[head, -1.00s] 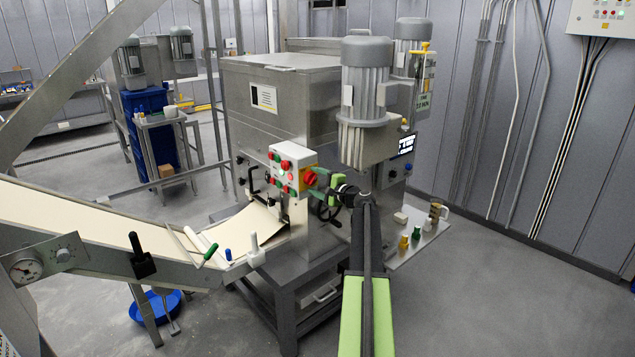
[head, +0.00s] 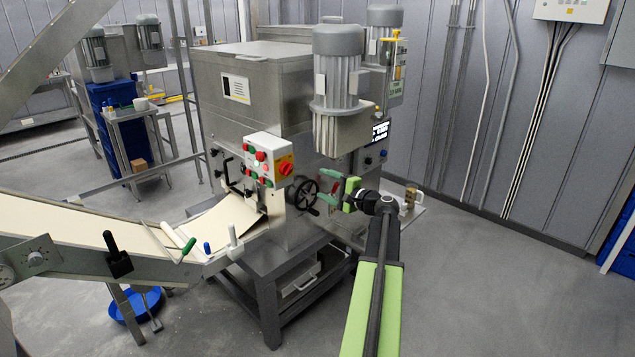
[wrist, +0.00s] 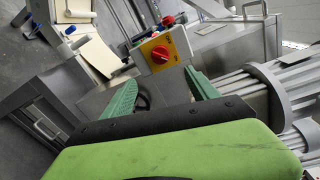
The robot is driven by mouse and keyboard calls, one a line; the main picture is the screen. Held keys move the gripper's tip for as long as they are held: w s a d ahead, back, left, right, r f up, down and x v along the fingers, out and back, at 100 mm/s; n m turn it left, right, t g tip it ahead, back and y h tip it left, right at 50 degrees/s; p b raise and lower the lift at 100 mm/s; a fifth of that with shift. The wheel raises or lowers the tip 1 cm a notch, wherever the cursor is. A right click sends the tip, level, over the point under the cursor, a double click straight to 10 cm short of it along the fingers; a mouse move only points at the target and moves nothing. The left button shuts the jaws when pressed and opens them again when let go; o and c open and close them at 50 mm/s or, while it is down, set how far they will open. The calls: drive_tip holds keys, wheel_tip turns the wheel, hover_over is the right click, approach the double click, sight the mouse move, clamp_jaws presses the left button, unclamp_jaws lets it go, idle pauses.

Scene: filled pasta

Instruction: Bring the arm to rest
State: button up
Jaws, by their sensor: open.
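My gripper (head: 329,187) has green fingers and stands out at the end of my arm, in front of the steel pasta machine (head: 252,95). In the wrist view its two fingers (wrist: 161,88) are spread apart with nothing between them. A red rotary switch on a yellow plate (wrist: 160,54) shows beyond the fingertips, on the machine's control box (head: 268,160). A black handwheel (head: 303,194) is just left of the fingers in the head view. I cannot tell the exact gap between fingers and machine.
A conveyor with a pale sheet (head: 60,213) runs in from the left. A grey motor (head: 338,72) stands above my gripper. Grey floor (head: 470,290) is free at the right.

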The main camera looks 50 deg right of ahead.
idle(0.4)
drive_tip(key=w+a+n+y, duration=0.3)
drive_tip(key=w+a+y, duration=0.2)
drive_tip(key=w+a, duration=1.15)
drive_tip(key=w+a+f+n+g+y, duration=0.1)
drive_tip(key=w+a+f+n+g, duration=0.1)
drive_tip(key=a, duration=0.8)
drive_tip(key=w+a+f+n+g+y, duration=0.1)
drive_tip(key=a+f+n+y, duration=0.1)
drive_tip(key=a, duration=0.7)
drive_tip(key=w+a+f+n+g+y, duration=0.1)
drive_tip(key=w+a+f+n+g, duration=0.1)
drive_tip(key=a, duration=0.8)
drive_tip(key=s+a+f+n+g, duration=0.3)
drive_tip(key=a, duration=0.5)
drive_tip(key=s+a+f+n+g, duration=0.2)
drive_tip(key=s+a+f, duration=0.15)
drive_tip(key=a, duration=0.35)
drive_tip(key=s+a+f+n+g, duration=0.2)
drive_tip(key=a+f+n+g, duration=0.1)
drive_tip(key=a, duration=0.5)
drive_tip(key=s+a+f+n+g+h, duration=0.1)
drive_tip(key=s+f+n+g+h, duration=0.15)
drive_tip(key=s+f+h, duration=0.4)
drive_tip(key=s+d+n+g+h, duration=0.1)
drive_tip(key=s+d, duration=0.5)
drive_tip(key=d, duration=0.2)
drive_tip(key=shift+s+f+n+g, duration=0.15)
drive_tip(key=shift+s+n+g, duration=0.2)
